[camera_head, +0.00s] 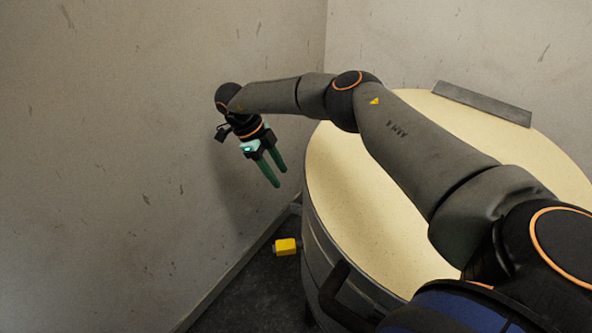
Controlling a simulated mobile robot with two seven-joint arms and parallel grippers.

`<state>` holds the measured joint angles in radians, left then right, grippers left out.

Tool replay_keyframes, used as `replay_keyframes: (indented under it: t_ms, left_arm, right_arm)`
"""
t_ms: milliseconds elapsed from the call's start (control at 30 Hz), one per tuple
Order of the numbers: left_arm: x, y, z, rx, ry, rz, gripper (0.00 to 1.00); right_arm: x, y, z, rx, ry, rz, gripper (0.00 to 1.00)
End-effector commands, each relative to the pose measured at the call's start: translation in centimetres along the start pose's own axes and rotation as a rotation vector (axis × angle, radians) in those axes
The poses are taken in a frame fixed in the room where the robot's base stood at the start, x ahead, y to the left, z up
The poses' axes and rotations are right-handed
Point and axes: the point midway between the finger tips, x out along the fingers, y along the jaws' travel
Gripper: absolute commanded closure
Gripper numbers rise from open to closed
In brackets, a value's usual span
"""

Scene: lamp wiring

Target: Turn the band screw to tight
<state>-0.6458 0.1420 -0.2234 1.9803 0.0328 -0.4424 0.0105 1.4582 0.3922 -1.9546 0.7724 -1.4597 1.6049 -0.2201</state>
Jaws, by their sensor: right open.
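My right gripper (280,178) has two green fingers pointing down, held apart with nothing between them. It hangs in the air to the left of the round table's far-left rim, near the wall. My right arm reaches across above the table. I cannot make out a band screw or a lamp in this view. My left gripper is not in view.
The round table (340,215) has a pale speckled top and a dark metal side with a black curved handle (335,297). A flat grey metal bar (483,103) lies near its far edge. A yellow block (286,247) is low beside the table, near the wall (130,150).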

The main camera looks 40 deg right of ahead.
Motion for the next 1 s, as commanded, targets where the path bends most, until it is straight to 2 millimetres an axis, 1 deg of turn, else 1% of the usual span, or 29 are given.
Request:
replay_keyframes:
  t_ms: [33,167,267,333,467,700,800,900,1000]
  left_arm:
    - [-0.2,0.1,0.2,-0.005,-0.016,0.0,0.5]
    - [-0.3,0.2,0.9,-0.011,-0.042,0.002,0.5]
    - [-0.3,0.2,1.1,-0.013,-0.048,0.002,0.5]
    - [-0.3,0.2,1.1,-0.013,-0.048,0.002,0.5]
    - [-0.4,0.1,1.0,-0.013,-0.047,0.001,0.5]
    - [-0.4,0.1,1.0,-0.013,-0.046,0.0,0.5]
    - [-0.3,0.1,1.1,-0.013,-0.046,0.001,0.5]
    - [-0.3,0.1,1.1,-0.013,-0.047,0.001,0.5]
    - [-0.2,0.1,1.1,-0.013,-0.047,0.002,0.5]
  right_arm:
    - [-0.5,0.1,-0.1,-0.007,-0.012,0.01,0.51]
    - [-0.8,0.1,-0.2,-0.016,-0.028,0.025,0.51]
    - [-0.4,0.2,-0.1,-0.019,-0.03,0.029,0.51]
    - [0.3,0.2,-0.1,-0.019,-0.03,0.03,0.51]
    - [2.5,0.3,-0.1,-0.019,-0.028,0.03,0.51]
    - [7.5,0.4,0.0,-0.017,-0.027,0.03,0.51]
    - [9.2,0.5,0.1,-0.017,-0.028,0.029,0.51]
    - [10.5,0.5,0.2,-0.018,-0.03,0.028,0.51]
    - [11.3,0.5,0.2,-0.019,-0.03,0.028,0.51]
